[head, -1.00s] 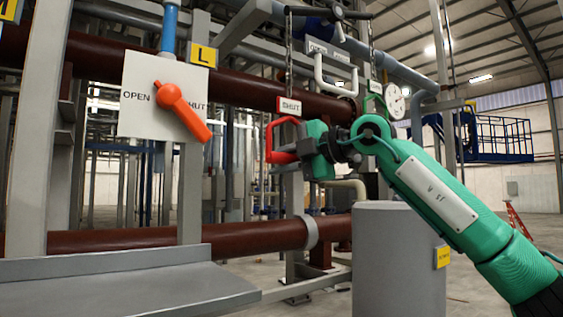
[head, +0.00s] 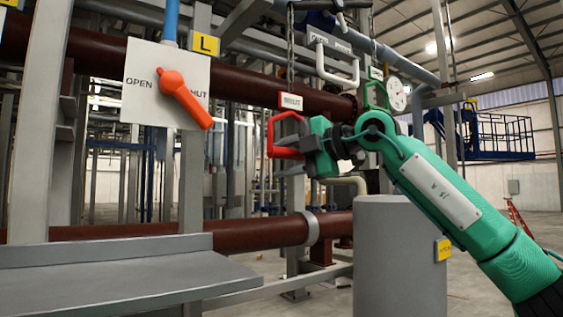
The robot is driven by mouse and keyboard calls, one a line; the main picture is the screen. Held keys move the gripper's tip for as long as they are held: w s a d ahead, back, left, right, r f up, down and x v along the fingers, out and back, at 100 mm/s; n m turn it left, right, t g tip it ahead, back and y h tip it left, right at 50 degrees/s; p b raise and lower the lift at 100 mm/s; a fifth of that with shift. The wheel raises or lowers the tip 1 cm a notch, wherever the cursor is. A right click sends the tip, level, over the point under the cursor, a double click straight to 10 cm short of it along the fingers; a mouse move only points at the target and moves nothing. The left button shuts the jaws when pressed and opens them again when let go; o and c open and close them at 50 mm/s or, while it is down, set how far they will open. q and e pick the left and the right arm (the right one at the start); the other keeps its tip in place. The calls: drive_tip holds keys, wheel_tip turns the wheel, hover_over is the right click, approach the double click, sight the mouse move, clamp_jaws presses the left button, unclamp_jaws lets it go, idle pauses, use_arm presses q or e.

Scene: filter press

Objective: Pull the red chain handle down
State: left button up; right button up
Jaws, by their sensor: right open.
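The red chain handle (head: 270,136) is a red loop under a small red-edged sign (head: 291,101), which hangs on the left chain (head: 290,62) in the middle of the head view. My right gripper (head: 287,138) reaches in from the right at the handle. Its dark fingers are open and overlap the loop's right part, hiding some of it. I cannot tell whether they touch it. My left gripper is not in view.
A green handle (head: 372,91) hangs on a second chain, just behind my right arm. An orange lever (head: 184,98) on an OPEN/SHUT plate is at left. A grey shelf (head: 115,278) and grey cylinder (head: 385,255) stand lower down.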

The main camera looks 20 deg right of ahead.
drive_tip(key=b+v, duration=0.2)
drive_tip(key=v, duration=0.3)
drive_tip(key=shift+s+d+f, duration=0.1)
drive_tip(key=shift+d+f, duration=0.05)
drive_tip(key=shift+d, duration=0.05)
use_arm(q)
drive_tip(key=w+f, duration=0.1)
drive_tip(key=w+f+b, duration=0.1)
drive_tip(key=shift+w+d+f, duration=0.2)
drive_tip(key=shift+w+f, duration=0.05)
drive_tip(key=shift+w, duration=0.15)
use_arm(e)
drive_tip(key=v, duration=0.7)
drive_tip(key=shift+s+d, duration=0.25)
drive_tip(key=shift+s, duration=0.05)
